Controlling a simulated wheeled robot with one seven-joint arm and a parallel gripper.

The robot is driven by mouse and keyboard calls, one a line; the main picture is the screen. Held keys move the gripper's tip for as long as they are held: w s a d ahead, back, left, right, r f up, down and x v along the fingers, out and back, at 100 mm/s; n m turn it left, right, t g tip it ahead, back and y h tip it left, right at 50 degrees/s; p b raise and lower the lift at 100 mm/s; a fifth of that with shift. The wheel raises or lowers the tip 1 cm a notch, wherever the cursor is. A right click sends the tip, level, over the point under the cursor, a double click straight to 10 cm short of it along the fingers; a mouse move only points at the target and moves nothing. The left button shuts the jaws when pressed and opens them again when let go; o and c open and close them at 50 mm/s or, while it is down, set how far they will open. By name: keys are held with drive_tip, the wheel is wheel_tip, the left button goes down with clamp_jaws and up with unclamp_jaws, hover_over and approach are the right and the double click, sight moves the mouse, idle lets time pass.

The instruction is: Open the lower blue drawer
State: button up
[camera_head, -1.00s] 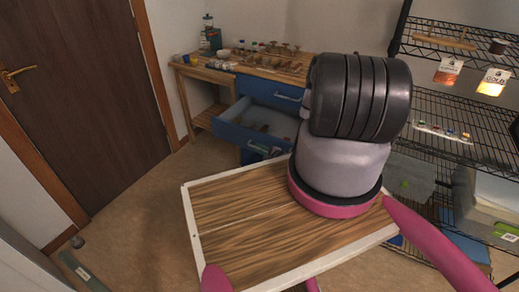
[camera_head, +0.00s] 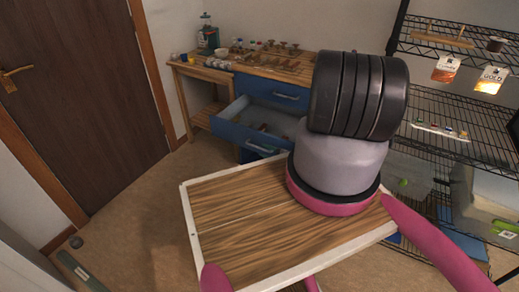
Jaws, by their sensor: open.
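The blue drawer unit sits under the wooden workbench (camera_head: 300,70) at the back. Its upper drawer (camera_head: 262,89) is shut and has a pale bar handle. The lower blue drawer (camera_head: 236,132) stands pulled out below it, with its pale inside and some small items showing. Its handle (camera_head: 262,148) is partly visible low on the front. My thick arm, black and pale with a pink band, covers the right side of the unit. My gripper is not visible, so its place relative to the drawer cannot be seen.
A wood-topped tray (camera_head: 240,220) with a white rim fills the near middle. A wire shelf rack (camera_head: 440,100) stands at right, with bins below. A brown door (camera_head: 80,90) is at left. Carpet (camera_head: 130,210) is clear between door and bench, except small items at lower left.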

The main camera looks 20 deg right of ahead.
drive_tip(key=v, duration=0.5)
drive_tip(key=shift+s, duration=0.2)
drive_tip(key=shift+r, duration=0.1)
drive_tip(key=w+a+r+n+g+y, duration=0.15)
drive_tip(key=w+r+n+y, duration=0.35)
drive_tip(key=r, duration=0.8)
drive_tip(key=a+r+n+g+y, duration=0.1)
drive_tip(key=a+r+n+g, duration=0.3)
drive_tip(key=r, duration=1)
drive_tip(key=a+r+n+g+y, duration=0.25)
drive_tip(key=a+r+g, duration=0.3)
drive_tip(key=r, duration=0.85)
drive_tip(key=s+a+r+n+t+h, duration=0.1)
drive_tip(key=s+r+h, duration=0.5)
drive_tip(key=s+r, duration=0.7)
drive_tip(key=s+a+r+n+t+h, duration=0.2)
drive_tip(key=s+r+n+h, duration=0.2)
drive_tip(key=s+r, duration=0.9)
drive_tip(key=shift+s+a+r+t+h, duration=0.2)
drive_tip(key=shift+s+r+t+h, duration=0.1)
drive_tip(key=shift+r+h, duration=0.5)
